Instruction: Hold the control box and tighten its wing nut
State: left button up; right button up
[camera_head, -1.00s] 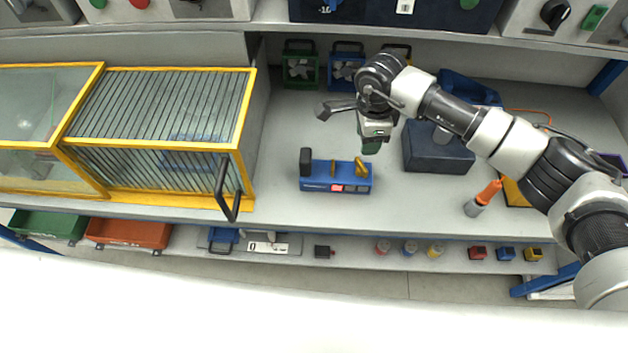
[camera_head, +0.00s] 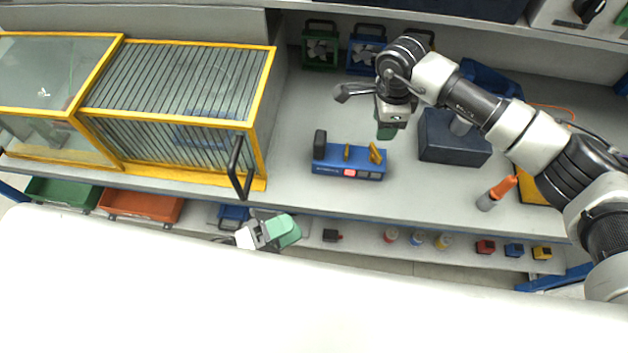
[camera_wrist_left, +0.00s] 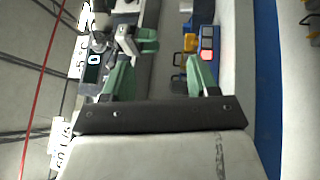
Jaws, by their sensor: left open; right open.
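The blue control box (camera_head: 335,170) stands on the workbench, with a black upright block at its left end and lit buttons on its front. A yellow wing nut (camera_head: 377,155) shows at its right end; another yellow piece stands mid-top. My right gripper (camera_head: 387,131) hangs above and behind the box's right end, apart from it; its green fingers overlap in this view. My left gripper (camera_head: 287,232) is in front of the bench edge, left of and nearer than the box. In the left wrist view its green fingers (camera_wrist_left: 160,78) are spread and empty, with the control box (camera_wrist_left: 206,43) beyond.
A yellow-framed cabinet (camera_head: 262,100) with a black handle (camera_head: 238,167) stands left of the box. A dark blue case (camera_head: 452,140) and an orange-handled tool (camera_head: 498,192) lie to the right. A lower shelf (camera_head: 365,243) holds several small parts. Bench around the box is clear.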

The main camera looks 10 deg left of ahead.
pick_arm(q)
notch_tip(320, 180, up, 5)
jog(key=d+n+t+h, duration=0.1)
jog(key=d+n+t, duration=0.1)
jog(key=n, duration=0.2)
jog(key=n+t+y, duration=0.5)
jog(key=n+y, duration=1.4)
jog(key=n, duration=0.6)
send_near(320, 144)
jog(key=f, duration=0.1)
jog(key=w+f, duration=0.1)
jog(key=shift+w+a+f, duration=0.25)
jog(key=shift+a+f, duration=0.05)
jog(key=shift+a, duration=0.05)
jog(key=shift+w+d+f+n, duration=0.2)
jog(key=shift+w+f+n, duration=0.05)
jog(key=shift+f+n, duration=0.1)
jog(key=w, duration=1)
jog(key=shift+w+a, duration=0.2)
jog(key=shift+w, duration=0.1)
